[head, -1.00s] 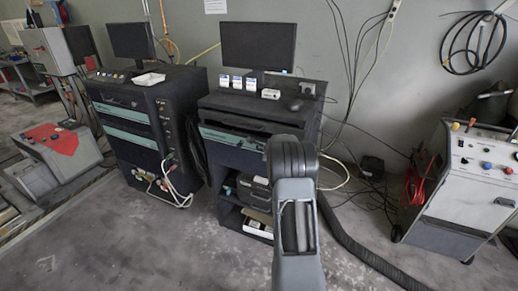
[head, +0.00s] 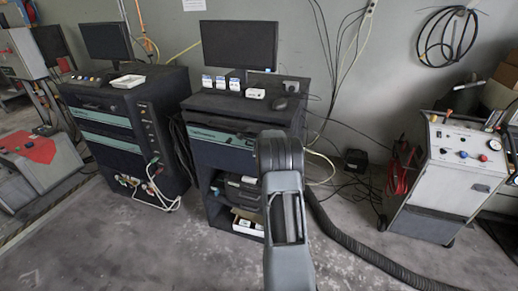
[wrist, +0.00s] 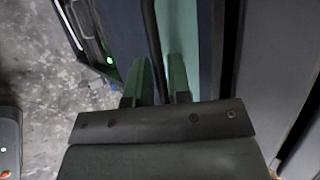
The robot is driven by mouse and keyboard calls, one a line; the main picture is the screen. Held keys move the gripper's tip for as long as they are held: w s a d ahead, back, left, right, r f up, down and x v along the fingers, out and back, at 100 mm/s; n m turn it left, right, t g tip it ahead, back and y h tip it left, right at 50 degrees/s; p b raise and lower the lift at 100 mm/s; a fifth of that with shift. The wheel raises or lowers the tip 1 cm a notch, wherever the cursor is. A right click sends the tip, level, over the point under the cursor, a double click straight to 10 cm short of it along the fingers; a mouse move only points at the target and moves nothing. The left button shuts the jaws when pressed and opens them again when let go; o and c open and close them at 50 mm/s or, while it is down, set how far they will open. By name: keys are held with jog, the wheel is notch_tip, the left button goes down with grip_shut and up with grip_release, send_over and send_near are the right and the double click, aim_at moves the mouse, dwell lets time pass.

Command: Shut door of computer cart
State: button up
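The computer cart (head: 250,155) stands in the middle of the head view, dark blue, with a monitor (head: 239,46) on top. Its front has a teal strip (head: 215,134) below the top, and its lower shelves are open. I cannot tell how far its door stands open. My arm reaches toward the cart's right front and hides my gripper in the head view. In the wrist view my gripper (wrist: 158,82) has its two green fingers apart, close to a dark blue and teal panel (wrist: 204,45). A dark edge runs between the fingertips; contact is unclear.
A similar cart (head: 125,130) with a monitor stands to the left. A grey wheeled machine (head: 449,178) stands at the right. A black corrugated hose (head: 350,250) runs along the floor to the right of my arm. The front left floor is clear.

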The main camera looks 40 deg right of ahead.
jog(key=shift+r, duration=0.1)
jog(key=v, duration=1.3)
jog(key=shift+s+a+r+b, duration=0.2)
jog(key=shift+s+b, duration=0.1)
jog(key=shift+b, duration=0.15)
